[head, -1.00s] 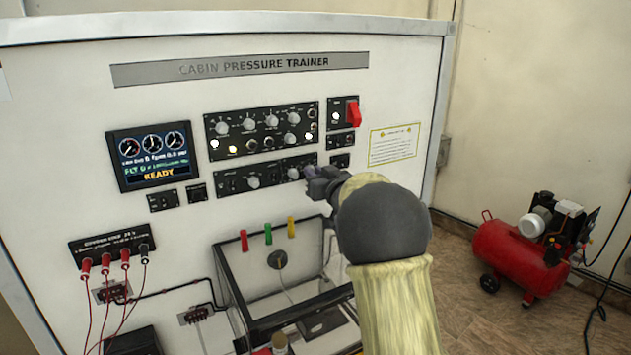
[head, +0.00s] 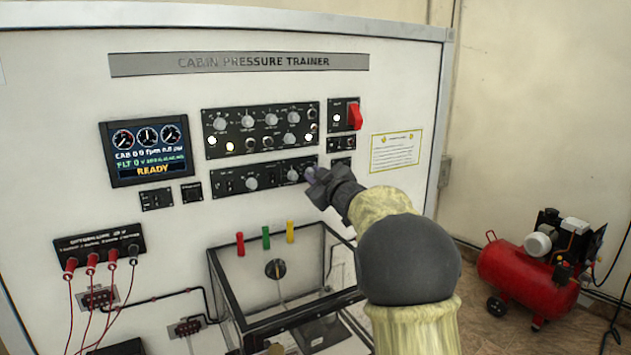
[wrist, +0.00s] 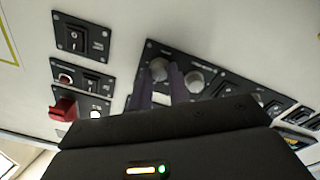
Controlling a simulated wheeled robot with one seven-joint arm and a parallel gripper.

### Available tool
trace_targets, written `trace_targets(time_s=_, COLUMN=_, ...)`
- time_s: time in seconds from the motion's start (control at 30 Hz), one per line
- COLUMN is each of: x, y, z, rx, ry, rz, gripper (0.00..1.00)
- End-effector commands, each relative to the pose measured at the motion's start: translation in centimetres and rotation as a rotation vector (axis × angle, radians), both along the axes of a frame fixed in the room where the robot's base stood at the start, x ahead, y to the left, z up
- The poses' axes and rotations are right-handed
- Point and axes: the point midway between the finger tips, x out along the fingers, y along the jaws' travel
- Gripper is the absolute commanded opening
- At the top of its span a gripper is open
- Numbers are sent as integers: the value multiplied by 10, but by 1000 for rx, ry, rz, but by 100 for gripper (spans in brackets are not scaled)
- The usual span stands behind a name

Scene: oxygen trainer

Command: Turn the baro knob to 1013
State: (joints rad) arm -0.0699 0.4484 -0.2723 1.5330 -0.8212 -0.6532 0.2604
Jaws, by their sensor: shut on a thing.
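The lower black control panel (head: 268,178) is on the white trainer board. It carries several round grey knobs, including one (head: 292,175) just left of my gripper (head: 313,178). In the wrist view, my gripper's purple fingers (wrist: 160,84) are shut on the grey end knob (wrist: 158,69), one finger on each side of it. The neighbouring grey knob (wrist: 194,81) is just right of the fingers there. In the head view my gripper hides the held knob. The labels are too small to read, so I cannot confirm the baro name or its setting.
The display (head: 150,150) reads READY. An upper panel (head: 262,130) with several knobs and a red switch (head: 354,116) are above my gripper. A clear-walled box (head: 285,275) with coloured tabs is below. A red compressor (head: 525,270) stands on the floor at right.

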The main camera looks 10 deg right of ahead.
Motion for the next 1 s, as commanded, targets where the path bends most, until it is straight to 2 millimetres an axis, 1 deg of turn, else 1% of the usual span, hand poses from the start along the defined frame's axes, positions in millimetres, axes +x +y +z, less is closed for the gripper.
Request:
trace_targets(time_s=0.33, x=0, y=0, z=0, rx=-3, ry=1, rz=-1, gripper=0)
trace_targets(time_s=0.37, x=0, y=0, z=0, rx=-3, ry=1, rz=-1, gripper=22)
trace_targets(time_s=0.4, x=0, y=0, z=0, rx=-3, ry=1, rz=-1, gripper=30)
trace_targets(time_s=0.47, x=0, y=0, z=0, rx=-3, ry=0, rz=-1, gripper=40)
trace_targets(time_s=0.8, x=-2, y=-1, z=0, rx=-2, ry=-1, rz=0, gripper=40)
trace_targets(time_s=0.87, x=-5, y=-2, z=-1, rx=-2, ry=-1, rz=-1, gripper=40)
trace_targets(time_s=1.0, x=-18, y=-6, z=-2, rx=-1, ry=-2, rz=-1, gripper=40)
